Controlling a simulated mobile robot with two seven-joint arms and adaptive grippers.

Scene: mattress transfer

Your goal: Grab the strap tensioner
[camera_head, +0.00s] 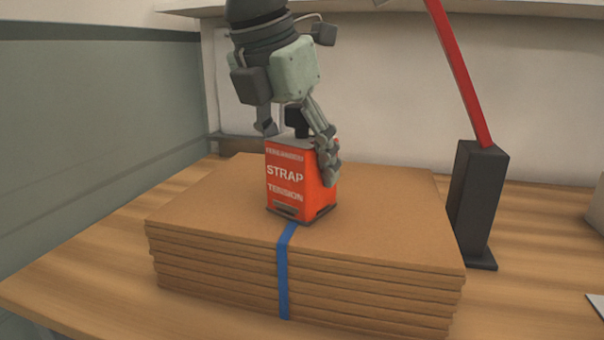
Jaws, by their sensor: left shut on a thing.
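The strap tensioner (287,183) is an orange box with white lettering, including STRAP and TENSION, and a dark base. It stands upright on top of a stack of brown boards (370,206), over a blue strap (283,270). My left gripper (298,148) comes down from above and is shut on the tensioner. One finger lies along its right side; the other is at its upper left, its tip partly hidden behind the box. The tensioner's base appears to rest on the top board. My right gripper is not in view.
The stack stands on a wooden table (80,270). A black post (478,200) with a slanted red bar (458,70) stands right of the stack. A green wall (90,140) is at the left and a pale panel (400,100) behind. Table space is clear at the left.

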